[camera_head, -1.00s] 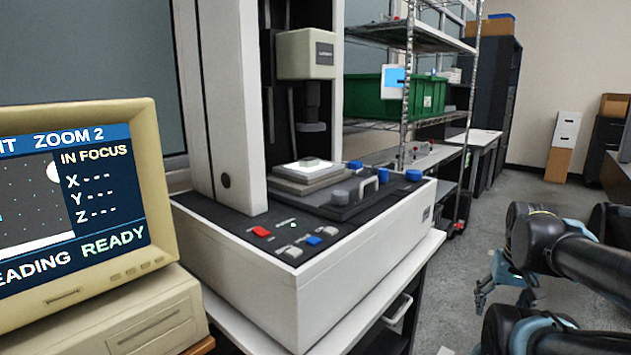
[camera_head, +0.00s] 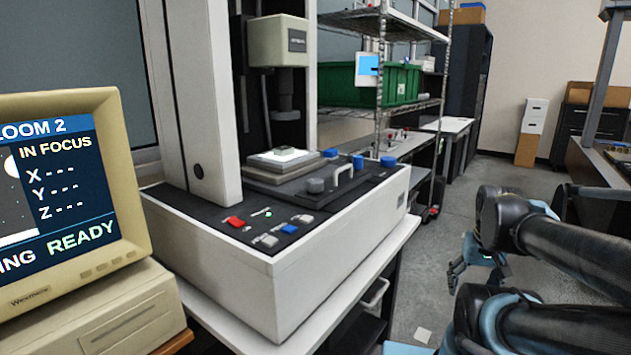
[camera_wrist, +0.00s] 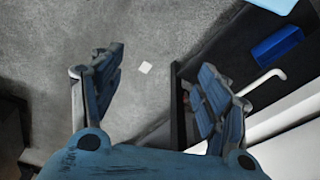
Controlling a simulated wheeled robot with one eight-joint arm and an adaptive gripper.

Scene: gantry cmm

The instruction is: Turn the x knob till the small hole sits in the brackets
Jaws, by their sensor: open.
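The measuring machine (camera_head: 250,265) stands on a white-topped cart, with a lit stage (camera_head: 283,160) under its optical head. Blue knobs (camera_head: 388,161) and a grey knob (camera_head: 315,185) sit around the stage; I cannot tell which is the x knob. The monitor (camera_head: 62,280) at left shows ZOOM 2, IN FOCUS, dashes for X, Y, Z, and READY. Its screen is cut by the left edge; a pale disc shows partly there and no brackets are visible. My gripper (camera_wrist: 163,100) is open and empty, over the floor beside the cart, away from the knobs.
Red, grey and blue buttons (camera_head: 289,229) line the machine's front. A wire shelf with a green bin (camera_head: 400,84) stands behind. A white square (camera_head: 423,335) lies on the floor. Open floor lies to the right.

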